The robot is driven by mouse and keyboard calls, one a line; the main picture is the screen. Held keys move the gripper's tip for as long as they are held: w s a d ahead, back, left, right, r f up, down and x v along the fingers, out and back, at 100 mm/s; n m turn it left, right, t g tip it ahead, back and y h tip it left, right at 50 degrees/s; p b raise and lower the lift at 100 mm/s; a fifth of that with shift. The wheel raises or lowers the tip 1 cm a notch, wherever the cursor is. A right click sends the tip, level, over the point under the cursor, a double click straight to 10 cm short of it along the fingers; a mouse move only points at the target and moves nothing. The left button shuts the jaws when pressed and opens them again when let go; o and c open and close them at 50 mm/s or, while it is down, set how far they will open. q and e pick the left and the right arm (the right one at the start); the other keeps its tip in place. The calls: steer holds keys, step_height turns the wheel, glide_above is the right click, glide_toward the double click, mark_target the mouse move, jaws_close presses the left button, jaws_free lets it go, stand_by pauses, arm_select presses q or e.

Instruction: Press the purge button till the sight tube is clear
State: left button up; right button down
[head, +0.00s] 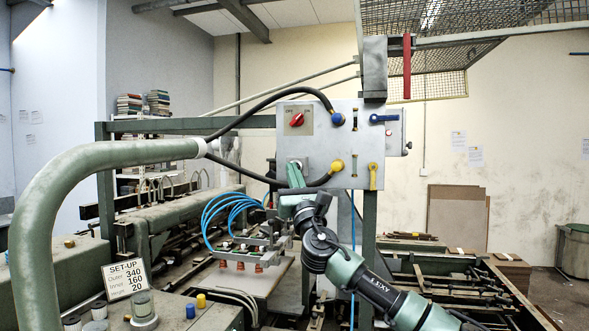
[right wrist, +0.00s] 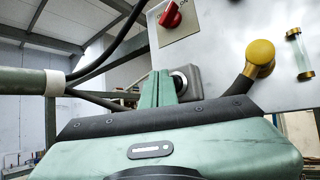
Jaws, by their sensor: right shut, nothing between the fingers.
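The control panel (head: 345,135) stands upright in the middle of the head view. The purge button (right wrist: 180,82) sits in a grey housing on it, its round metal rim partly hidden by my fingers. My right gripper (head: 295,172) is shut and empty, pointing up at the button; its fingertips also show in the right wrist view (right wrist: 163,76). They overlap the button's left side; I cannot tell whether they touch or press it. The sight tube (right wrist: 300,54) is a small upright glass tube with brass-coloured ends, right of the yellow fitting. It looks pale and greenish. My left gripper is out of view.
A red rotary switch (head: 297,119) is above the button. A yellow hose fitting (right wrist: 260,55) is close to my gripper's right. A blue lever (head: 383,118) and a yellow lever (head: 373,176) are on the panel's right. Blue air hoses (head: 222,210) hang to the left.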

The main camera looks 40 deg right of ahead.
steer(key=shift+w+d, duration=0.5)
steer(key=shift+d, duration=0.05)
stand_by(0.9)
steer(key=shift+s+a, duration=0.6)
steer(key=shift+a, duration=0.1)
steer(key=s+a+p, duration=0.1)
steer(key=s+a, duration=0.2)
steer(key=shift+s+a+p, duration=0.1)
steer(key=shift+a+p, duration=0.25)
stand_by(0.4)
steer(key=shift+f, duration=0.1)
stand_by(0.5)
